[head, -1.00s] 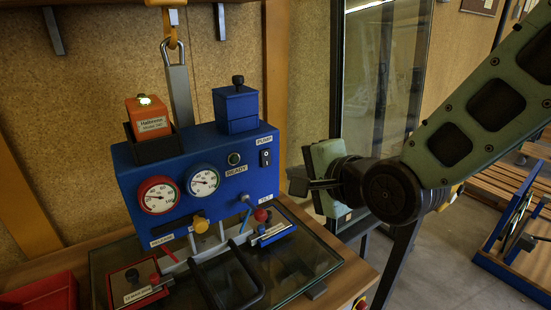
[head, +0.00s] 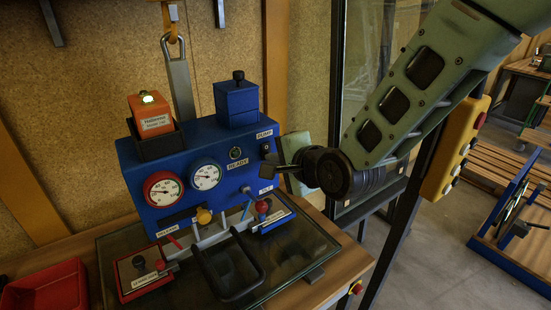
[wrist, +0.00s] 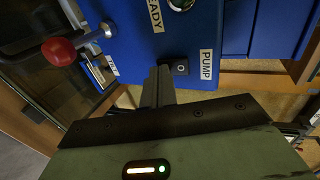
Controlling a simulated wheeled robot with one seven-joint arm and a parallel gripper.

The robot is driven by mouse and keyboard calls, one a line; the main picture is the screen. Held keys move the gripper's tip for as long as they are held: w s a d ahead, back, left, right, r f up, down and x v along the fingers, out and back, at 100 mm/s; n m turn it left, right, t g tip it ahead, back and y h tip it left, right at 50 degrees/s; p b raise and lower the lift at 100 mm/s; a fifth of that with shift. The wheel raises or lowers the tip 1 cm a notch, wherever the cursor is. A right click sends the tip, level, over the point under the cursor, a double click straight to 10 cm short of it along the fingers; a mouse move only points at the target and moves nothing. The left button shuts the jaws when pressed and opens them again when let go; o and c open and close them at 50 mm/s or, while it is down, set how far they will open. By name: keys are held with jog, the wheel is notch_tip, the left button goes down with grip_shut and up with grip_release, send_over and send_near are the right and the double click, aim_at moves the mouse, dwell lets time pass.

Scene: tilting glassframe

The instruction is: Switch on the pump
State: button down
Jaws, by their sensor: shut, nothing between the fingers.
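The blue pump unit (head: 215,140) stands upright on the glass plate. Its black PUMP rocker switch (head: 266,148) is on the front panel's right side, under the PUMP label (head: 264,134). My gripper (head: 270,170) is shut and empty, its tips just in front of the panel's right edge near the switch. In the wrist view the closed fingers (wrist: 159,82) point at the panel beside the switch (wrist: 180,68), next to the PUMP label (wrist: 206,64). I cannot tell whether they touch it. The switch's lower part is partly hidden in the head view; its position is not readable.
A red-knobbed lever (head: 262,207) lies below. A red bin (head: 47,290) is at lower left. A yellow control box (head: 455,150) is behind my arm.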

jog(key=shift+f, duration=0.15)
jog(key=shift+w+a+b, duration=0.1)
jog(key=shift+w+b, duration=0.05)
jog(key=shift+b, duration=0.7)
jog(key=shift+r, duration=0.25)
jog(key=shift+r+p, duration=0.4)
jog(key=shift+r, duration=0.3)
jog(key=shift+f, duration=0.1)
